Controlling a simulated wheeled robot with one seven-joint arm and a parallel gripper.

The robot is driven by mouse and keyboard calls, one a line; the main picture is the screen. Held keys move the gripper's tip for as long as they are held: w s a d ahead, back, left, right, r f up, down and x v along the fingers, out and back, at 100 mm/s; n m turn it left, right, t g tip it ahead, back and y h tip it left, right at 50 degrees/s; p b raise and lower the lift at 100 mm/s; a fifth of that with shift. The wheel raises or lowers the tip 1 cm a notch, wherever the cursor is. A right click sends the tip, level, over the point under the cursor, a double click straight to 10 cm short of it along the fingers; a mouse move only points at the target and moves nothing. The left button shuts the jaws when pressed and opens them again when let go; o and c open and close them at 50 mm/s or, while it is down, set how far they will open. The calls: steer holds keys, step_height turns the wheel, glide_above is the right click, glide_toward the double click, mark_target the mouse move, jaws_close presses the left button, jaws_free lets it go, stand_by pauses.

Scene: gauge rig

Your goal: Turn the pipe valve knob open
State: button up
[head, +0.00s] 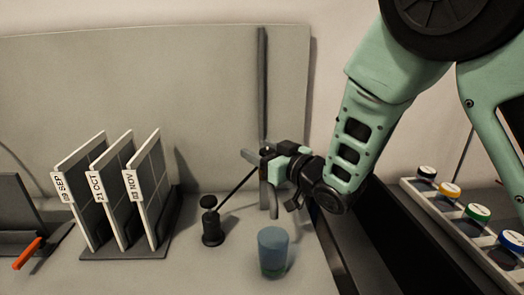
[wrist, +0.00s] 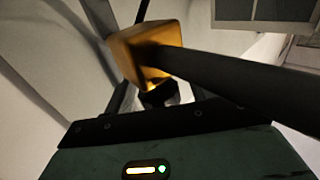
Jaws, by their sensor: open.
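My gripper (head: 260,176) is in front of the grey panel, beside the lower end of a dark vertical pipe (head: 262,85). Its jaws are apart. In the wrist view, a yellow-orange block (wrist: 150,50) lies between or just beyond my fingers (wrist: 150,85); it may be the valve knob, but I cannot tell for sure. A thick dark bar (wrist: 235,82) crosses in front of it and runs to the right. In the head view, no knob shows clearly; the gripper covers the lower end of the pipe. Contact with the block cannot be told.
A black stand (head: 212,228) with a thin slanted rod reaches toward my gripper. A blue translucent cup (head: 272,252) stands below it. A rack of labelled panels (head: 125,255) and an orange-handled tool (head: 28,252) are left. Colour-capped jars (head: 450,190) stand right, past a dark gap.

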steer(key=c, duration=1)
steer(key=shift+n+g+y+b, duration=0.3)
steer(key=shift+n+g+y, duration=0.1)
steer(key=shift+y, duration=0.1)
steer(key=shift+a+n+g+y, duration=0.1)
steer(key=shift+n+g+y, duration=0.3)
steer(key=shift+y, duration=0.1)
steer(key=o, duration=1)
steer(key=shift+s, duration=0.15)
